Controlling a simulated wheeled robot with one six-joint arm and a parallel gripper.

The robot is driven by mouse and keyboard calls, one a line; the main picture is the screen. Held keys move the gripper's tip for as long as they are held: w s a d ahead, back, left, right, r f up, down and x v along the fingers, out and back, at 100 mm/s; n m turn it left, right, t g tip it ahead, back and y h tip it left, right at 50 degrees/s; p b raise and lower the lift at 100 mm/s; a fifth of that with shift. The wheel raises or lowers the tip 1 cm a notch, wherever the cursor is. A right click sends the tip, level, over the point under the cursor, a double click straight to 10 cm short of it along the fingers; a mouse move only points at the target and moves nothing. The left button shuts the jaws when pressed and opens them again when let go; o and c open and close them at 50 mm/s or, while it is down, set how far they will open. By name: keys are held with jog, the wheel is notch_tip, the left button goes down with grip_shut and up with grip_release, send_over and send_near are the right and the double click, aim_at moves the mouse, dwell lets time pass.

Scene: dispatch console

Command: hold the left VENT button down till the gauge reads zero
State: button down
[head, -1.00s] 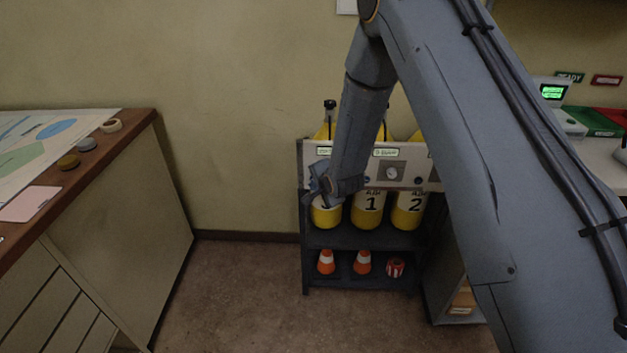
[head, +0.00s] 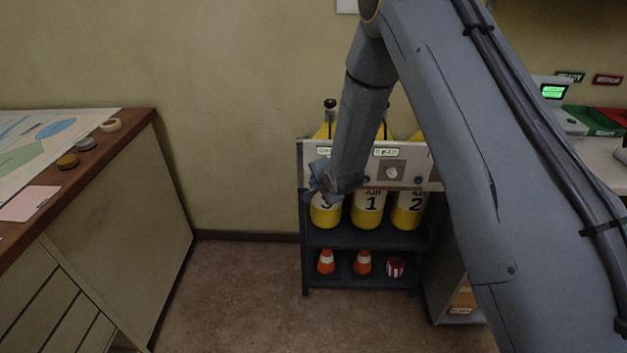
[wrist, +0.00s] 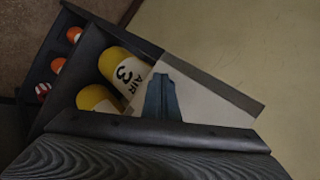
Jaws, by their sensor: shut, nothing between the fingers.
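A pale panel (head: 410,169) runs along the front of the dark shelf rack, above the yellow air cylinders. A small round gauge (head: 391,172) sits on the panel; its needle is too small to read. My gripper (head: 320,192) is at the panel's left end, shut and empty. In the wrist view its blue-grey fingers (wrist: 161,98) lie against the pale panel (wrist: 200,98). The left VENT button is hidden behind my gripper and forearm, so I cannot tell whether it is touched or pressed.
Yellow cylinders (head: 370,212) stand under the panel, one marked 3 (wrist: 125,72). Orange cones (head: 326,262) and a striped roll (head: 396,267) sit on the lower shelf. A wooden counter (head: 130,128) stands at the left, with open floor (head: 240,285) between.

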jog(key=shift+w, duration=0.4)
dwell(1.7)
jog(key=shift+s, duration=0.8)
jog(key=shift+s+a+p, duration=0.1)
jog(key=shift+s+p, duration=1.15)
jog(key=shift+s, duration=1.3)
